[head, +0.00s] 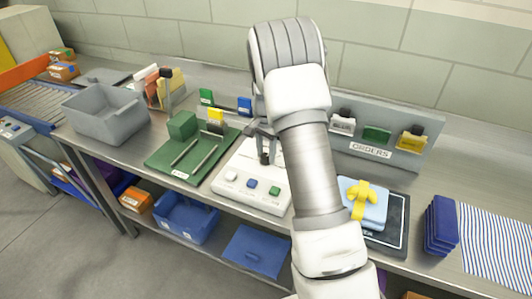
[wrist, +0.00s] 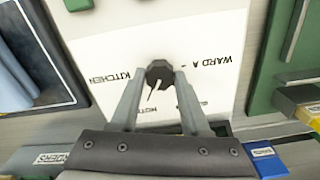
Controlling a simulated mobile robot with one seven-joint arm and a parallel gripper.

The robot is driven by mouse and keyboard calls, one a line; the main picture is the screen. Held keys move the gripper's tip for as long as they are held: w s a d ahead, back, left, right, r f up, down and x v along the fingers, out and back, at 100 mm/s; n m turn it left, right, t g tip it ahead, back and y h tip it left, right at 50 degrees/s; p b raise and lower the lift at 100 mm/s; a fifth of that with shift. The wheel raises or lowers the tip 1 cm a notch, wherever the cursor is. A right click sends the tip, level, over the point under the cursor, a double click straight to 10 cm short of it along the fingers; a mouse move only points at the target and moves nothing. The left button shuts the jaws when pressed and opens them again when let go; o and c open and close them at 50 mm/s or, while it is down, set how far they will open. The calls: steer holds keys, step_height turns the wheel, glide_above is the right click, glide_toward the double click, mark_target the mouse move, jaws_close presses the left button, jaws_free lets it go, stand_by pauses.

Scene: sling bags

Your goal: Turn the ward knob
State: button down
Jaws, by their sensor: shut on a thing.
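My gripper (wrist: 159,78) is shut on the knob, one finger on each side. In the head view my gripper (head: 264,150) reaches down onto the white panel (head: 222,193), and my arm hides part of the panel. White, blue and green buttons line its front.
A green board (head: 160,165) with rails and a green block stands left of the panel. A grey bin (head: 105,110) is farther left. Right of my arm are a light-blue bundle with a yellow bow (head: 362,203) and stacked blue items (head: 441,225). The ORDERS rack (head: 400,165) stands behind.

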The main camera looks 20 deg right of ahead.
mark_target(266, 156)
steer(key=shift+n, duration=0.4)
steer(key=n+b, duration=0.1)
steer(key=n, duration=0.3)
steer(key=shift+n, duration=0.4)
steer(key=n, duration=0.5)
steer(key=shift+n+b, duration=0.4)
steer(key=shift+r+n, duration=0.1)
steer(key=shift+n, duration=0.2)
steer(key=shift+c, duration=1.9)
jaws_free()
step_height(266, 156, up, 17)
steer(key=shift+r+p, duration=0.2)
steer(key=shift+p, duration=0.2)
